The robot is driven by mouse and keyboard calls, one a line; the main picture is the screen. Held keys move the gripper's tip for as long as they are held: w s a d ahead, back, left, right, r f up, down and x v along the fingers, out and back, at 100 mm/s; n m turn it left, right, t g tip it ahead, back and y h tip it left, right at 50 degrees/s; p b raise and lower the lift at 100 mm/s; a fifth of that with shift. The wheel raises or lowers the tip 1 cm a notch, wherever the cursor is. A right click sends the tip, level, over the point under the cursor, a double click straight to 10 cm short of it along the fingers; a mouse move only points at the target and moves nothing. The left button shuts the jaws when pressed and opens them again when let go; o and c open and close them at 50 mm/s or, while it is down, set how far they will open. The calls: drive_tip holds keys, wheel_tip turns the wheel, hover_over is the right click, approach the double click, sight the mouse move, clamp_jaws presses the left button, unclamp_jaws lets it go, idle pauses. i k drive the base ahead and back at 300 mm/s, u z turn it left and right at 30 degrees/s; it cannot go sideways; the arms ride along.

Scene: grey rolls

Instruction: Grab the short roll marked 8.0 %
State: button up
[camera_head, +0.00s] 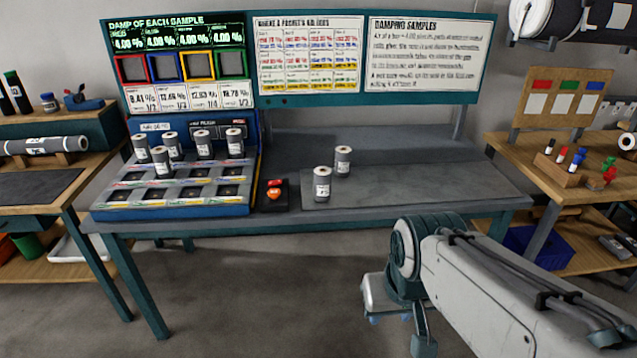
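Several short grey rolls with white labels stand upright; the label print is too small to tell which one reads 8.0 %. Two stand on the grey mat (420,186) of the bench: a nearer roll (322,184) and a farther roll (343,160) just behind and right of it. Others stand on the blue tray (170,209) at left, among them a front roll (162,162) and a rightmost roll (234,143). My gripper (398,322) hangs low in front of the bench, below and right of the mat rolls, apart from them. Its fingers are not clear.
A red-buttoned black box (274,190) sits between tray and mat. The board (180,60) behind the tray shows damp readings. The bench's front edge (300,227) lies between my gripper and the rolls. The mat's right half is clear. Side tables stand left and right.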

sight(344, 153)
drive_tip(key=k, duration=0.55)
drive_tip(key=u, duration=0.65)
drive_tip(key=i, duration=1.25)
drive_tip(key=z, duration=0.35)
drive_tip(key=i, duration=0.9)
drive_tip(key=z, duration=1.15)
drive_tip(key=i, duration=0.3)
drive_tip(key=z, duration=0.3)
